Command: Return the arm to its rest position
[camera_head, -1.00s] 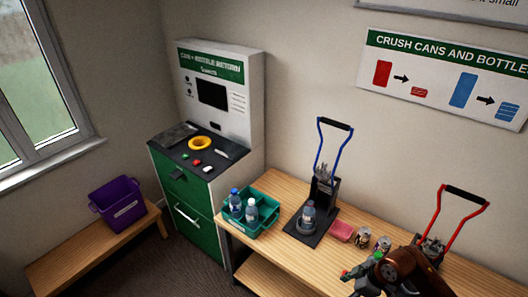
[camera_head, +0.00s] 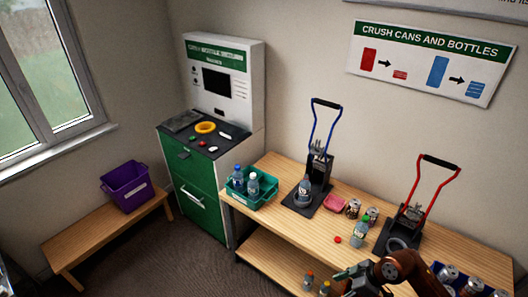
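My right arm comes in from the bottom right. Its grey gripper (camera_head: 352,282) is in front of the wooden table's front edge, apart from the things on top. I cannot make out its finger gap or anything in it. My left gripper is not in view.
The wooden table (camera_head: 290,222) holds a teal crate (camera_head: 263,201) with bottles, a blue-handled crusher (camera_head: 318,165), a pink sponge-like block (camera_head: 334,203), cans (camera_head: 353,207) and a red-handled crusher (camera_head: 411,215). A small red piece (camera_head: 337,239) lies near the front. A purple bin (camera_head: 126,186) stands on a bench.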

